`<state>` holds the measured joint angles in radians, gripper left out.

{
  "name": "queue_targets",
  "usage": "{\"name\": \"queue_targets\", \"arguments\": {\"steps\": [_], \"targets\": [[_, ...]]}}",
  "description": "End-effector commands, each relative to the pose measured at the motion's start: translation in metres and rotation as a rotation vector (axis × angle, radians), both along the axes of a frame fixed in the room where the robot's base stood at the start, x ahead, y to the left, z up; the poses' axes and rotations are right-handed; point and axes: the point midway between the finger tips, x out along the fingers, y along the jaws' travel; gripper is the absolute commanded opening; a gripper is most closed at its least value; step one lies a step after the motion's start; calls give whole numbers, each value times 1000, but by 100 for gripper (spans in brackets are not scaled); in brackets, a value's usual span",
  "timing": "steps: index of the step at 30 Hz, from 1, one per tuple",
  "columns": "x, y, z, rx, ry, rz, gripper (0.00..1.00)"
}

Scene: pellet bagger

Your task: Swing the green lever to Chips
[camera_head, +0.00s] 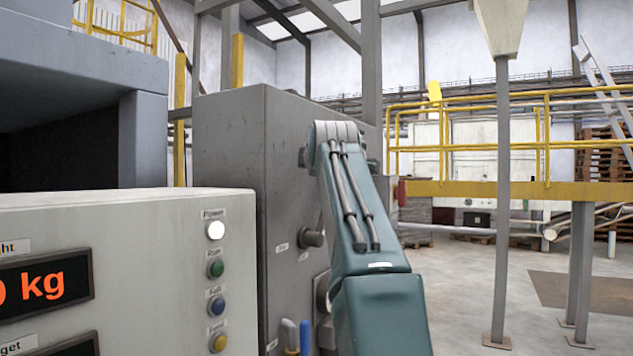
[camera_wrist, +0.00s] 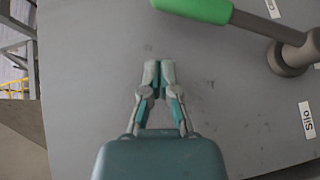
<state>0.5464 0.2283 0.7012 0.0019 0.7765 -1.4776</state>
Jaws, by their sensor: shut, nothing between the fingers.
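The green lever's grip (camera_wrist: 196,9) is at the top of the wrist view, partly cut off by the edge. Its grey rod (camera_wrist: 262,27) runs right to a round hub on the grey panel (camera_wrist: 80,90). A "Silo" label (camera_wrist: 307,119) sits below the hub; another label (camera_wrist: 272,8) above it is not readable. My gripper (camera_wrist: 159,70) is shut and empty in front of the panel, a little below the green grip in the picture and apart from it. I cannot make out the green lever or my gripper in the head view, where my arm covers part of the panel.
In the head view a grey cabinet (camera_head: 228,150) stands behind my arm, with a grey knob (camera_head: 312,238) and a blue handle (camera_head: 305,338) on its side. A control box (camera_head: 150,240) with buttons is at the left. Yellow railings (camera_head: 470,147) and open floor lie right.

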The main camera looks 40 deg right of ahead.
Motion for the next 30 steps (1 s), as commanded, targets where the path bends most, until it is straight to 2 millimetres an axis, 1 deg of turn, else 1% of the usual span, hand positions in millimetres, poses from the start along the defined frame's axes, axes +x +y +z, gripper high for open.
{"name": "queue_targets", "arguments": {"steps": [1,3,9,12,17,30], "targets": [[-12,6,7,-3,-5,-1,0],[-25,12,14,-2,-6,0,0],[-54,26,28,0,-4,-1,0],[-64,30,33,0,-4,-1,0],[-70,35,36,0,-2,1,0],[-70,35,36,0,-2,1,0]]}}
